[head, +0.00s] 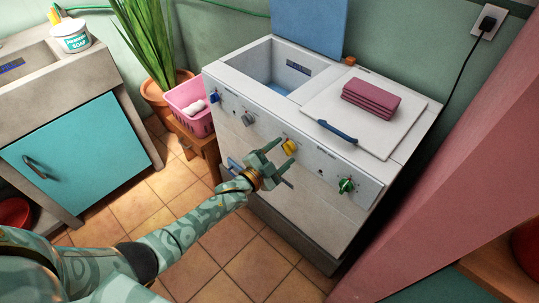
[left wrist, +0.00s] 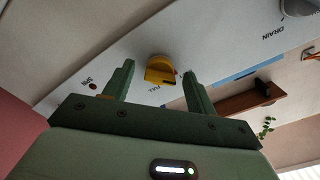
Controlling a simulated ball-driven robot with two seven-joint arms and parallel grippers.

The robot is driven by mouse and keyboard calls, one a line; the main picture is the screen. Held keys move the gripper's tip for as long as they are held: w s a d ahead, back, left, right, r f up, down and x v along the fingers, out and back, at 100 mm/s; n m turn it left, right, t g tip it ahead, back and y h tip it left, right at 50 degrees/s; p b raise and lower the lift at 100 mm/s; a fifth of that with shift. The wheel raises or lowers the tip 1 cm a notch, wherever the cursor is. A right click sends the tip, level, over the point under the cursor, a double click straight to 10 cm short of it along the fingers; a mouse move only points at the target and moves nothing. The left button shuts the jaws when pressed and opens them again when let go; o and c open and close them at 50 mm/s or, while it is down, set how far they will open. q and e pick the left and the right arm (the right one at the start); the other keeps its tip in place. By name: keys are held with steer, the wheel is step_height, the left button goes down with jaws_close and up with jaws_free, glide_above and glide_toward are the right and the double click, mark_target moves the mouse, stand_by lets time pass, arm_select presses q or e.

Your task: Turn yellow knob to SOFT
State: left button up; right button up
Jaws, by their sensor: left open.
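The yellow knob (head: 290,146) sits on the sloped front panel of the white twin-tub washing machine (head: 318,165). It also shows in the left wrist view (left wrist: 160,68), roughly midway across the gap between my finger tips. My left gripper (head: 282,155) is open and empty, its fingers pointing at the panel close to the yellow knob. In the left wrist view the fingers (left wrist: 158,75) stand on either side of the knob and do not appear to touch it. Small lettering beside the knob is too unclear to read surely; I cannot make out SOFT.
Along the same panel are a blue knob (head: 214,97), a grey knob (head: 248,118) and a green knob (head: 346,185). A blue handle (head: 337,132) and folded pink cloths (head: 371,99) are on top. A pink basket (head: 190,106) on a stool stands left of the machine.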

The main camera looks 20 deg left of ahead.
arm_select(q)
steer(key=p+v, duration=0.4)
steer(key=v, duration=1.2)
arm_select(e)
steer(key=shift+t, duration=0.3)
steer(key=r, duration=0.1)
steer(key=w+r, duration=0.1)
steer(key=r, duration=0.2)
steer(key=shift+w, duration=0.35)
